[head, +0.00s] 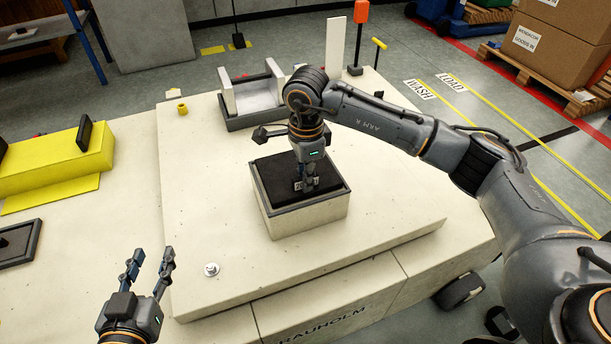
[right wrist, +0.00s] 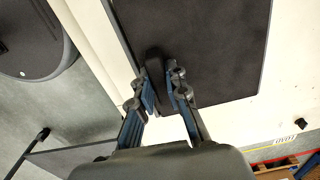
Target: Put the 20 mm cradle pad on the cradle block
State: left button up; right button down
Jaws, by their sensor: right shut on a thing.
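The cradle block (head: 297,219) is a cream block with a dark grey rim, on the big pale carrier. A black pad (head: 275,183) lies at its top, within the rim; a small white label on it is partly hidden by my fingers. My right gripper (head: 309,186) points down over the pad and is shut on its upright grip. In the right wrist view the grip (right wrist: 154,72) stands between the fingers and the dark pad (right wrist: 215,45) spreads beyond. I cannot tell whether the pad rests fully down. My left gripper (head: 152,256) is open and empty at the lower left.
A yellow block (head: 62,160) with a black upright piece stands at the left, above a dark tray (head: 32,260). A grey-based holder (head: 255,119) with pale sides stands behind the block. A small silver knob (head: 211,269) sits near the carrier's front-left corner.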

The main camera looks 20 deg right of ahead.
pick_arm(q)
jog(key=shift+w+d+r+t, duration=0.15)
jog(key=shift+r+t, duration=0.1)
jog(key=shift+r, duration=0.15)
jog(key=shift+w+d+r+t, duration=0.1)
jog(key=shift+r+t, duration=0.15)
jog(key=shift+r, duration=0.1)
pick_arm(e)
jog(key=shift+f, duration=0.2)
jog(key=c, duration=1.3)
grip_release()
pick_arm(q)
jog(key=shift+r, duration=0.1)
pick_arm(e)
jog(key=shift+o, duration=0.2)
jog(key=shift+f, duration=0.1)
notch_tip(320, 180, up, 12)
jog(key=shift+s, duration=0.15)
